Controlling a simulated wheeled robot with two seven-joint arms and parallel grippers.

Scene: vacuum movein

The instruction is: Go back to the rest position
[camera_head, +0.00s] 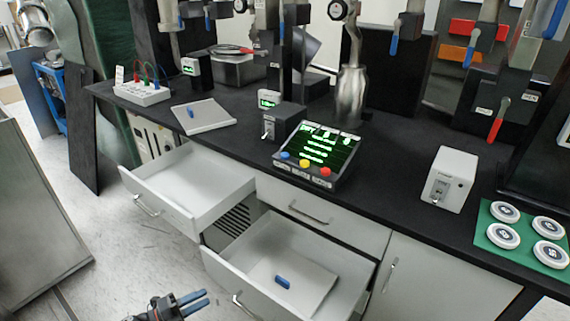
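My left gripper (207,298) is at the bottom edge of the head view, in front of the cabinet and left of the lower open drawer. Its two blue-grey fingers point right, with a narrow gap between them and nothing held. The rest of the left arm is cut off by the frame. My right gripper is not in view.
The upper left drawer (161,168) is pulled out and looks empty. The lower drawer (327,268) is pulled out with a light plate and a small blue object (282,282) inside. The black worktop (400,170) carries a control panel (318,150). Floor (110,240) is clear at left.

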